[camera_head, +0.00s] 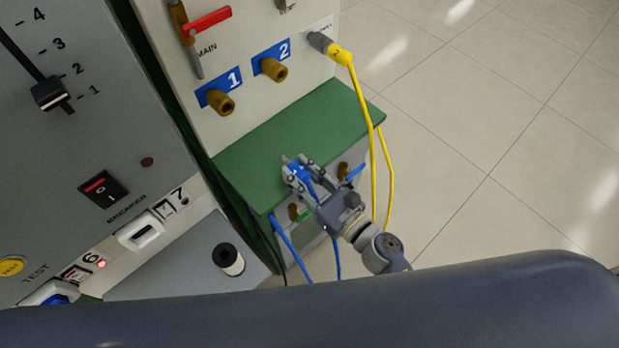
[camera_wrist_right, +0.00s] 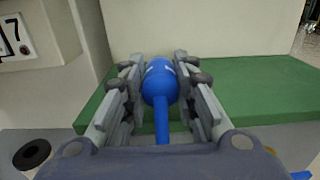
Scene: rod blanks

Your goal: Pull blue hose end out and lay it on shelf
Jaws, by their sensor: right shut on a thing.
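My right gripper (camera_head: 298,172) is shut on the blue hose end (camera_wrist_right: 160,82), with a finger on each side of it in the right wrist view. The hose end also shows between the fingers in the head view (camera_head: 297,169), and its blue hose trails back toward my wrist. The gripper is at the front edge of the green shelf (camera_head: 285,135), with the fingertips over its top. The shelf also shows behind the fingers in the right wrist view (camera_wrist_right: 262,92). Whether the hose end touches the shelf I cannot tell. My left gripper is in neither view.
Brass fittings (camera_head: 293,211) sit on the front face under the shelf. Brass pegs marked 1 (camera_head: 221,102) and 2 (camera_head: 274,69) stick out above it. A yellow hose (camera_head: 365,110) hangs past the shelf's right side. Most of the shelf top is clear.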

